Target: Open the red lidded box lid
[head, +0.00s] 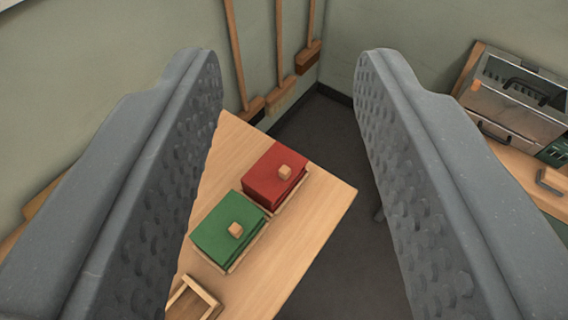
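The red lidded box (268,179) stands on the wooden table, towards its far right corner. Its red lid is down, with a small wooden knob (284,172) on top. My gripper (288,75) is wide open and empty, its two grey fingers framing the view left and right. The box shows between the fingers, further off and below them, and nothing touches it. The box's lower sides are partly hidden by the lid and the angle.
A green lidded box (222,222) with a wooden knob stands just nearer than the red one. A wooden frame (193,300) lies at the table's near part. Brooms (279,60) lean on the wall behind. A metal case (512,100) sits on another bench at right. Dark floor (318,125) separates them.

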